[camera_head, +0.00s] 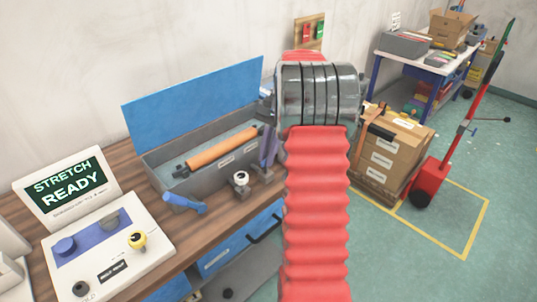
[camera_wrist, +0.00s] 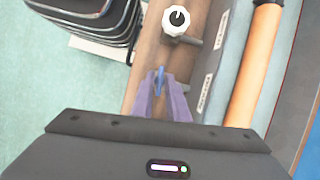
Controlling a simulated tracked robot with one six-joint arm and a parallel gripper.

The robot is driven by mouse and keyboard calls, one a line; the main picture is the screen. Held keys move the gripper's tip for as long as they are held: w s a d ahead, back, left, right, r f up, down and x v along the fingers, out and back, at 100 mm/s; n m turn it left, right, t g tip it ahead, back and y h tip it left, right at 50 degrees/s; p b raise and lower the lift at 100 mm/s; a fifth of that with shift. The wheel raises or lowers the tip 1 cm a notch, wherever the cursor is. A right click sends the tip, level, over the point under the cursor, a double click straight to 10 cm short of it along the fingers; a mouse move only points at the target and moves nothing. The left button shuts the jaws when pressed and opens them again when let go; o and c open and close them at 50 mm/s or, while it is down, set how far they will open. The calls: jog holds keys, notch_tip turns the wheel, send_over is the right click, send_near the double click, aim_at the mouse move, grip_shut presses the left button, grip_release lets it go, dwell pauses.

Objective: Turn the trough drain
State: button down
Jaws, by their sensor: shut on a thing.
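The grey trough (camera_head: 200,180) stands on the wooden bench with its blue lid raised. Its side wall also shows in the wrist view (camera_wrist: 222,60). An orange roller (camera_head: 222,149) lies in it, also seen in the wrist view (camera_wrist: 252,65). A white knob with a black mark (camera_head: 240,179) sits at its front, and shows in the wrist view (camera_wrist: 177,20). My gripper (camera_wrist: 163,85), with purple fingers, is shut on a small blue handle (camera_wrist: 160,78) beside the trough wall. In the head view my gripper (camera_head: 267,150) is partly hidden behind my arm.
A blue lever (camera_head: 183,203) lies at the trough's front left. A white control panel (camera_head: 108,245) and a screen reading "STRETCH READY" (camera_head: 68,190) stand at left. Cardboard boxes (camera_head: 392,150) and a red hand truck (camera_head: 430,180) stand at right. Green floor is open at right.

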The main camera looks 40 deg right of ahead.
jog(key=n+g, duration=0.1)
jog(key=n, duration=0.3)
jog(key=shift+w+a+h, duration=0.1)
jog(key=shift+w+h, duration=0.05)
jog(key=shift+h, duration=0.25)
jog(key=shift+w+n+g+h, duration=0.1)
jog(key=shift+n+g+h, duration=0.2)
jog(key=shift+n+g, duration=0.85)
jog(key=shift+n+t, duration=0.45)
jog(key=shift+n, duration=0.2)
jog(key=c, duration=1.8)
grip_release()
jog(key=shift+o, duration=0.2)
jog(key=shift+r, duration=0.15)
jog(key=v, duration=1.3)
jog(key=shift+r, duration=0.15)
jog(key=shift+w, duration=0.15)
